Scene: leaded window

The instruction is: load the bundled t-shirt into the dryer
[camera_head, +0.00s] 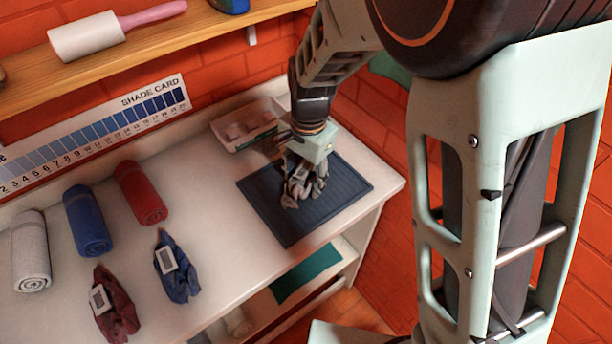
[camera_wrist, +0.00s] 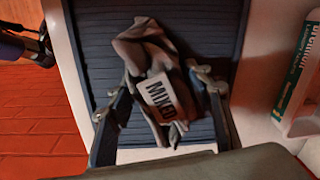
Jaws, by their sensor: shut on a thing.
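A grey-brown bundled t-shirt (camera_head: 300,181) is between the fingers of my gripper (camera_head: 304,194), over the dark ribbed mat (camera_head: 340,190) on the counter. In the wrist view, the bundle (camera_wrist: 143,47) carries a white tag reading MIXED. My gripper (camera_wrist: 163,98) is shut on it, with a finger at each side. I cannot tell whether the bundle's underside touches the mat. A dark red bundle (camera_head: 118,315) and a blue bundle (camera_head: 181,279), each with a white tag, lie on the counter at the left. I see no dryer in either view.
Rolled grey (camera_head: 30,255), blue (camera_head: 86,222) and red (camera_head: 142,193) towels lie along the counter's left. A pale box (camera_head: 228,124) stands behind the mat. The counter's right edge is near the mat.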

